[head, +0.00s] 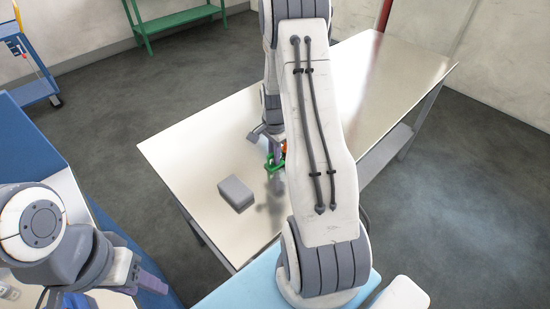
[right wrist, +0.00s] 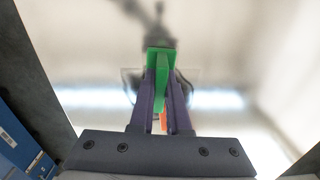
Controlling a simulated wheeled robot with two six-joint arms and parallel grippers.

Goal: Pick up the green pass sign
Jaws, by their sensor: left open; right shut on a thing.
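The green pass sign (right wrist: 160,62) is between the purple fingers of my right gripper (right wrist: 161,85), which is shut on it. In the head view the green sign (head: 273,163) shows at the tips of my right gripper (head: 275,150), over the metal table (head: 185,145). My large white arm link hides part of this area. I cannot tell whether the sign touches the table top. My left gripper (head: 150,281) is open at the lower left, away from the table top, and only partly visible.
A grey block (head: 237,195) sits on the table left of the sign. A small orange-red thing (head: 284,147) shows beside my right gripper. A blue cabinet (head: 35,145) stands at the left. The table's left end is clear.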

